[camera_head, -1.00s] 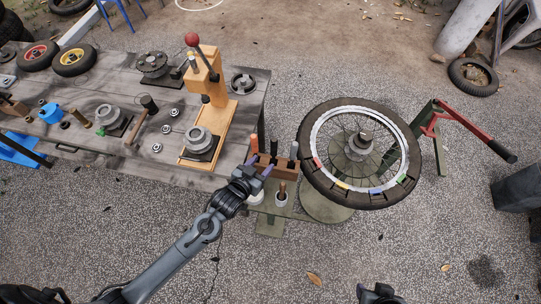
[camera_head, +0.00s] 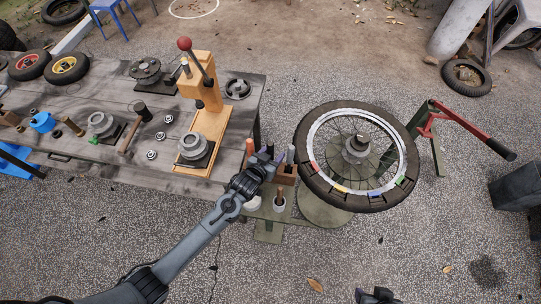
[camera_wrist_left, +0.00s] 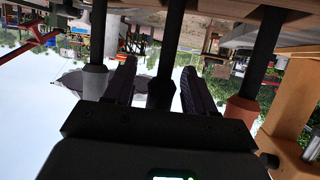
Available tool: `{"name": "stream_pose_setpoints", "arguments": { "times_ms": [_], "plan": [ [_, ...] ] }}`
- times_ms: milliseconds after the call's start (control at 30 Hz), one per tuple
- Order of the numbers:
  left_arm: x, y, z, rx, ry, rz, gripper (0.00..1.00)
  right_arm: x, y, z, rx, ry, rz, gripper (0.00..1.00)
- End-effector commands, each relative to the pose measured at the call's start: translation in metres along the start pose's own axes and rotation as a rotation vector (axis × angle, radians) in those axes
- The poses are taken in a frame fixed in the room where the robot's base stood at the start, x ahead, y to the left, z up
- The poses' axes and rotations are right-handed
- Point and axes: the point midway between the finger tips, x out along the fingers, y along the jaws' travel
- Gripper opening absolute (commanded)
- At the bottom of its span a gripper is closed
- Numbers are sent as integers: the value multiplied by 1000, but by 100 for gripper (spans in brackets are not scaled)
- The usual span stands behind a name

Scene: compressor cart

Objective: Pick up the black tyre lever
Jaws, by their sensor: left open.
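The black tyre lever (camera_head: 270,149) stands upright in a small wooden rack (camera_head: 287,173) at the bench's right end, between an orange-handled tool (camera_head: 250,147) and a grey-handled one (camera_head: 291,154). My left gripper (camera_head: 267,160) is open at the rack. In the left wrist view, which is upside down, the black lever's dark grip (camera_wrist_left: 160,92) stands between the two open fingers (camera_wrist_left: 158,85), with no clear contact. The grey handle (camera_wrist_left: 95,82) and the orange handle (camera_wrist_left: 241,110) lie just outside the fingers. Part of my right gripper (camera_head: 378,296) shows at the bottom edge; its jaws are unclear.
A wheel with a tyre (camera_head: 310,180) on a stand is close to the right of the rack. A wooden press (camera_head: 212,125) stands on the bench (camera_head: 110,178) to the left. A cup with a brush (camera_head: 279,203) sits below the rack.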

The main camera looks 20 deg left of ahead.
Motion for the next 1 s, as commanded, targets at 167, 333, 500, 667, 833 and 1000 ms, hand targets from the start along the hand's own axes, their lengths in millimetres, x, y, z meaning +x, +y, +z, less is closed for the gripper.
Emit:
{"name": "stream_pose_setpoints", "arguments": {
  "times_ms": [167,333,500,667,833,1000],
  "plan": [
    [4,0,0,0,-1,0,55,1,0,0,-2,-1,2,43],
    [4,0,0,0,-1,0,49,1,2,1,-8,-2,6,43],
    [4,0,0,0,-1,0,23,1,3,1,-11,-2,9,43],
    [4,0,0,0,-1,0,0,1,3,1,-11,-2,9,43],
    [4,0,0,0,1,0,0,1,2,1,-8,-2,7,43],
    [3,0,-2,0,1,0,0,1,1,0,-4,-2,4,43]
  ]
}}
